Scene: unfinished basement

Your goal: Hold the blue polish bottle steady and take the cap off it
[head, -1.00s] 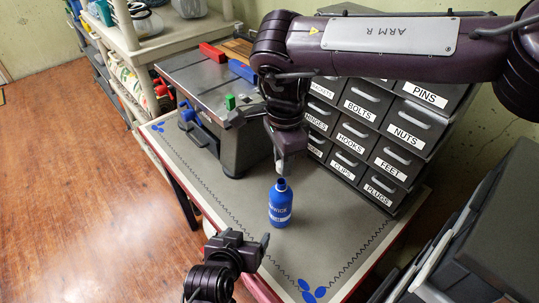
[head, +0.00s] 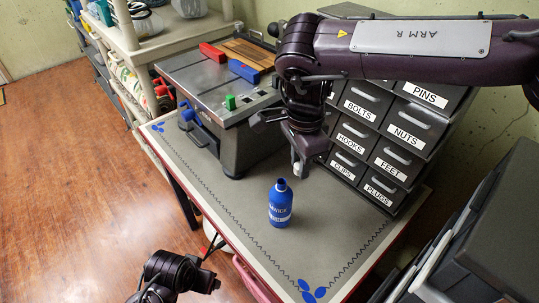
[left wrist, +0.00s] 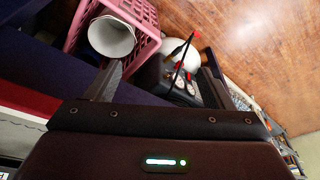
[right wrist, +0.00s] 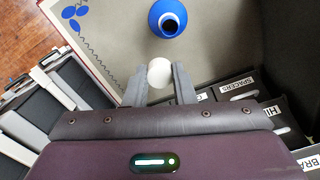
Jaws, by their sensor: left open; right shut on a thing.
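The blue polish bottle (head: 280,205) stands upright on the grey mat of the workbench. Its neck is bare, and the right wrist view shows its dark open mouth (right wrist: 171,24). My right gripper (right wrist: 159,76) is shut on a small white round cap (right wrist: 159,71), held apart from the bottle. In the head view my right gripper (head: 299,166) hangs above and slightly right of the bottle. My left gripper (head: 213,284) is off the bench's front edge, away from the bottle. In the left wrist view its fingers (left wrist: 160,80) are apart and empty.
A labelled drawer cabinet (head: 372,140) stands behind the bottle. A grey machine (head: 232,140) is at the mat's left. Dark stacked cases (head: 480,230) are at the right. A pink crate (left wrist: 140,14) shows below the left gripper. The mat's front is clear.

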